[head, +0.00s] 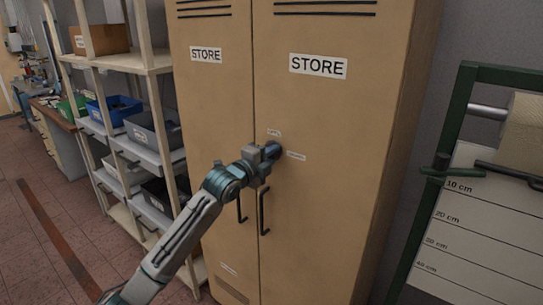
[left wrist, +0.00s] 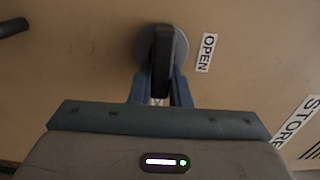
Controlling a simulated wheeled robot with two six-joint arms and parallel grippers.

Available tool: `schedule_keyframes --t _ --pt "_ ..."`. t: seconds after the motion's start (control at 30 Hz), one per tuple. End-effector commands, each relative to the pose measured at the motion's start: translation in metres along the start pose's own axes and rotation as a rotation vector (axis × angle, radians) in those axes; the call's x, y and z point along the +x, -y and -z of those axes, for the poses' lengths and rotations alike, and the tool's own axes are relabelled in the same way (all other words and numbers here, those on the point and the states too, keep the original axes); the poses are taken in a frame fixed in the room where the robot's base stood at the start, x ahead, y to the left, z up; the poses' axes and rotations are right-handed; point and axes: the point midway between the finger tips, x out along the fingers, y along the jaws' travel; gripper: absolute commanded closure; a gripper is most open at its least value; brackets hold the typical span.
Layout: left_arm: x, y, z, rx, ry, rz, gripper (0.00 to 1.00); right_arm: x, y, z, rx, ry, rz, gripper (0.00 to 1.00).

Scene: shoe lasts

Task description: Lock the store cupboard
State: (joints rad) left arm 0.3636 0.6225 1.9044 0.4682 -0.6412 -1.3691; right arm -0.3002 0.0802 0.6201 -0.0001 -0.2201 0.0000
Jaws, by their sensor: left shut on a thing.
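The tan store cupboard (head: 325,190) has two tall doors, both shut, each with a STORE label. My left gripper (head: 274,151) is at the right door, above its handle. In the left wrist view my left gripper (left wrist: 161,92) is shut on a dark turn knob (left wrist: 163,45) on a round grey plate. An OPEN label (left wrist: 206,52) sits beside the plate. The knob's bar lies roughly along the label's length and does not point at it. A second small label (head: 295,155), too small to read, is right of the gripper.
Black door handles (head: 263,211) hang below the gripper. A shelf rack (head: 150,65) with bins (head: 152,133) stands close on the left. A green-framed stand (head: 440,170) with a roll and measuring sheet is on the right. Open tiled floor (head: 60,215) lies at lower left.

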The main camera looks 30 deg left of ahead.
Motion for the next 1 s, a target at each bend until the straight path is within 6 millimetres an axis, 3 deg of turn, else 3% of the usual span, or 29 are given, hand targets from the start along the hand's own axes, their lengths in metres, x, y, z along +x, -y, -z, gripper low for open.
schedule_keyframes --t 0.03,0.07,0.17,0.57,1.0 --pt "0.000 -0.001 0.000 0.001 0.000 -0.002 1.00 0.000 -0.001 0.000 0.000 0.000 -0.001 1.00" --pt "0.000 -0.001 0.000 0.001 0.000 -0.002 0.82 0.000 -0.001 0.000 0.000 0.000 -0.001 1.00" --pt "0.000 -0.001 0.000 0.001 0.000 -0.002 0.62 0.000 -0.001 0.000 0.000 0.000 -0.001 1.00" --pt "-0.005 -0.002 -0.001 0.003 0.001 -0.001 0.62 0.003 -0.001 0.000 0.000 0.000 -0.001 1.00" --pt "-0.065 -0.004 -0.001 0.009 0.002 -0.003 0.62 0.027 0.002 -0.003 0.000 0.000 0.000 1.00"
